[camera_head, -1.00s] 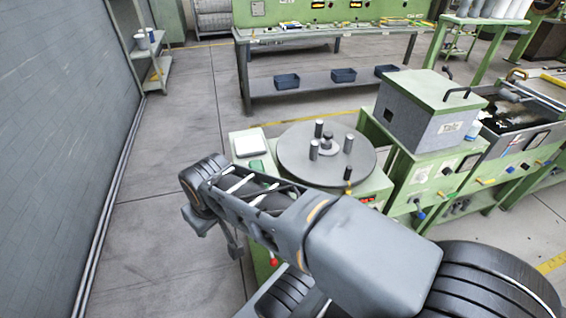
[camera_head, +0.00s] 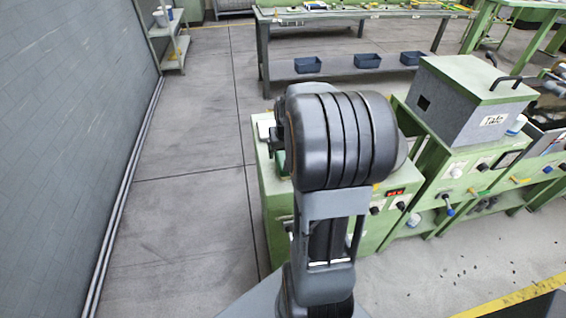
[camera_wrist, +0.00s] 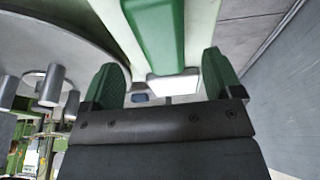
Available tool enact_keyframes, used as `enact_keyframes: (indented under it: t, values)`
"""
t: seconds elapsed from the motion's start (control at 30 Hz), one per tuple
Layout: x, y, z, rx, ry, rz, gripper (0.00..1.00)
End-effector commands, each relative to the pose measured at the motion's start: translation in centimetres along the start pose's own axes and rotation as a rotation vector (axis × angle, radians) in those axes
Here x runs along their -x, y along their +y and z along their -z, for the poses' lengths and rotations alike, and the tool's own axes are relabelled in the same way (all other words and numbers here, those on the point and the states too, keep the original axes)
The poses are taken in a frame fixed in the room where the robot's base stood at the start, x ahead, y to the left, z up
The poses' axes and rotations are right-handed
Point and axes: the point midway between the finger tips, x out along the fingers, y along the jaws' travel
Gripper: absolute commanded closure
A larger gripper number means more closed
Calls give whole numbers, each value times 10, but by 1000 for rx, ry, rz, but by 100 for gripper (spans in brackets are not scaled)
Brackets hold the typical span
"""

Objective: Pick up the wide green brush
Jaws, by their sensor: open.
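A long green block, which looks like the wide green brush (camera_wrist: 155,35), lies on the pale green machine top (camera_wrist: 108,14) in the wrist view. Its far end reaches the top edge and is cut off. No bristles can be made out. In the head view a small dark green patch of it (camera_head: 281,160) shows beside my arm. My gripper (camera_wrist: 163,64) is open, with its green-padded fingers apart to the left and right of the block's near end. Nothing is held between them. The height gap between the fingers and the block cannot be told. My arm hides most of the gripper in the head view.
A grey round plate (camera_wrist: 38,55) with upright metal pegs (camera_wrist: 50,85) stands left of the fingers in the wrist view. A white box (camera_wrist: 178,84) lies close to the block. A grey lidded box (camera_head: 468,105) stands right of the machine. The floor at left is clear.

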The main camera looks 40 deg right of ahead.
Motion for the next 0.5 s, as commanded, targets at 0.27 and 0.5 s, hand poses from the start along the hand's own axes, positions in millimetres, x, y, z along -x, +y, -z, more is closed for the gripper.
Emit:
enact_keyframes:
  t: [0.27, 0.5]
  values:
    - [-19, -2, 0, 3, -2, 1, 15]
    - [-48, -3, 1, 4, -4, 2, 15]
